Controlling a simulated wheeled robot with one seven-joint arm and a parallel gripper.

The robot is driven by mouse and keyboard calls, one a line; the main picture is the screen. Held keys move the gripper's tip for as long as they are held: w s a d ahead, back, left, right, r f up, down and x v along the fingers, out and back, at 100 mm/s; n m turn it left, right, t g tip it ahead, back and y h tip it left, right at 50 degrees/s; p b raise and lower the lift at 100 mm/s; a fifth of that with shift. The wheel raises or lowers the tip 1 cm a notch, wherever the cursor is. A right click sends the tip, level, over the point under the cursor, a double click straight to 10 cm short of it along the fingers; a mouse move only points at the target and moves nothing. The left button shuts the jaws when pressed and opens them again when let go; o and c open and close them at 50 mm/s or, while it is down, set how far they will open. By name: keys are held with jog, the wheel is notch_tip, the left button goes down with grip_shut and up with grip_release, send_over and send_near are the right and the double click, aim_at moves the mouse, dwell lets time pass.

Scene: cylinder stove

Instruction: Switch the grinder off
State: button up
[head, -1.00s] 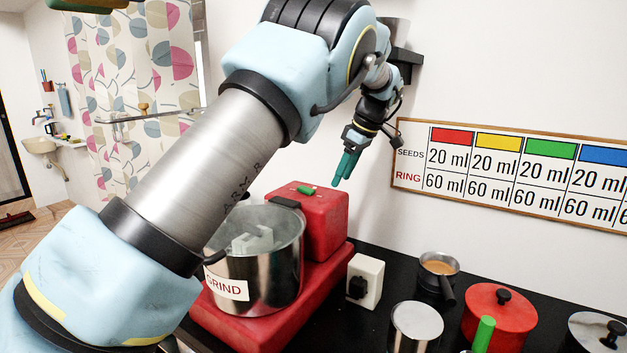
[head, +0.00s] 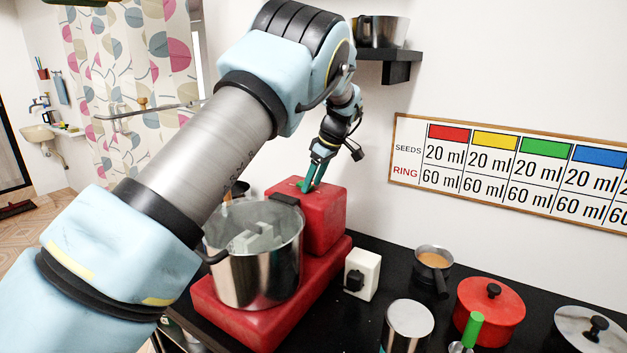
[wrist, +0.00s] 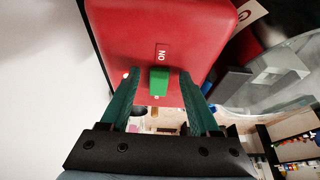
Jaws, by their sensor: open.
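The grinder is a red machine (head: 322,222) with a steel pot (head: 250,262) on its base. A green switch (wrist: 160,80) sits on top of the red housing, beside an "ON" label (wrist: 162,53) that shows upside down in the wrist view. My gripper (head: 311,188) is at the top of the housing, pointing down. In the wrist view its open green fingers (wrist: 158,76) stand on either side of the switch, with gaps on both sides. The switch is hard to make out in the head view, behind the fingers.
A white socket box (head: 362,272) stands right of the grinder on the black counter (head: 388,268). A small pan (head: 433,258), a steel canister (head: 408,325) and a red lidded pot (head: 490,310) stand farther right. A wall shelf (head: 390,55) is above my gripper.

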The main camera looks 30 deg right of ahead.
grip_shut()
dwell(0.3)
jog(key=shift+r, duration=0.1)
jog(key=shift+w+a+r+g+h+p, duration=0.2)
jog(key=shift+w+r+g+h+p, duration=0.1)
jog(key=shift+g+h+p, duration=0.5)
jog(key=shift+g+p, duration=0.2)
jog(key=shift+g, duration=0.4)
grip_release()
jog(key=shift+f, duration=0.1)
